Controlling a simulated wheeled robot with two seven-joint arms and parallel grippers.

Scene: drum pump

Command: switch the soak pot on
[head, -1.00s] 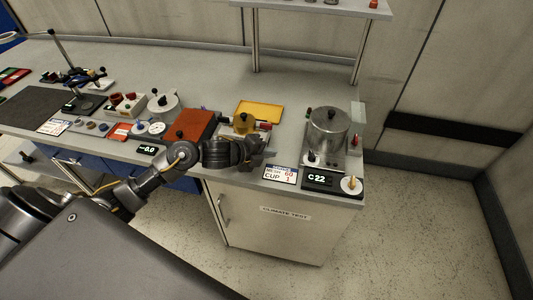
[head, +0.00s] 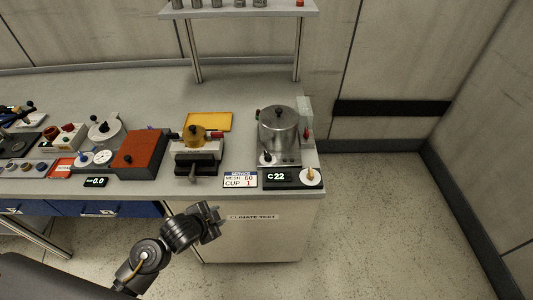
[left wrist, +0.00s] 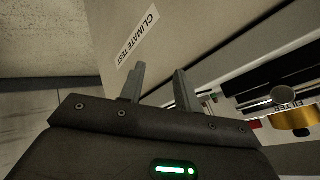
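The soak pot (head: 278,130) is a metal pot with a dark lid knob, standing at the right end of the bench. A base with a dark knob (head: 267,157) is at its front. A display (head: 277,177) reading C 22 and a round white dial with an orange pointer (head: 311,176) sit in front of it. My left gripper (head: 215,215) is in front of the bench, below its top edge, left of the pot and apart from it. In the left wrist view its two fingers (left wrist: 158,82) are spread with nothing between them. My right gripper is not in view.
A service card (head: 240,180) lies left of the display. A yellow tray (head: 208,121) lies behind. The cabinet front (head: 250,243) is below; the floor at right is clear.

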